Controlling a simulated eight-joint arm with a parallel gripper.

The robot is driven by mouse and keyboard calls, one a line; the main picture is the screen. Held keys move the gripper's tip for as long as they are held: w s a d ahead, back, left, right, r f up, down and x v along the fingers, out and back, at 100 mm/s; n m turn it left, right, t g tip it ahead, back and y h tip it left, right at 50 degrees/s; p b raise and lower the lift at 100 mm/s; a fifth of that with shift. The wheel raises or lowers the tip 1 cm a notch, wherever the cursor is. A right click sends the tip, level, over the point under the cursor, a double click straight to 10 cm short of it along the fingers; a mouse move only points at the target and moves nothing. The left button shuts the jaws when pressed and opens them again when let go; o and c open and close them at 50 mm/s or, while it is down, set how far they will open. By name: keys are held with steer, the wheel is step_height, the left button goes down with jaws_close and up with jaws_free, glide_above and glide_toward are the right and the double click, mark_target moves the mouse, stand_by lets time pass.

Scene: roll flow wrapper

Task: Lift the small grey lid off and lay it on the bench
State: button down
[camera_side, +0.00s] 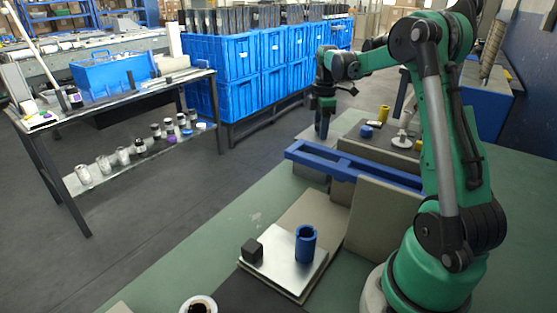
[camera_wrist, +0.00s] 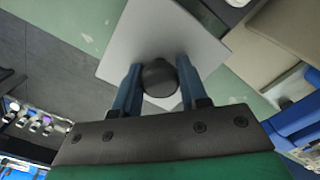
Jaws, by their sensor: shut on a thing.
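The grey lid (camera_wrist: 150,32) is a flat, square plate with a round dark knob (camera_wrist: 159,78) in the wrist view. My gripper (camera_wrist: 159,72) has its two blue fingers on either side of the knob and is shut on it. In the side view my gripper (camera_side: 323,126) points down at the far end of the green bench (camera_side: 210,262), behind a blue frame (camera_side: 350,168).
Nearer on the bench, a blue tube (camera_side: 305,245) and a dark block (camera_side: 252,250) stand on a silvery plate (camera_side: 278,270). A beige panel (camera_side: 380,222) stands beside them. A yellow cylinder (camera_side: 384,114) is right of my gripper. The bench's left strip is clear.

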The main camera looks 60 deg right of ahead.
step_height(320, 180, up, 14)
glide_above(243, 223)
step_height(243, 223, down, 19)
steer(key=shift+r, duration=0.1)
steer(key=shift+f, duration=2.15)
steer(key=shift+f, duration=0.1)
steer(key=shift+c, duration=2.4)
jaws_free()
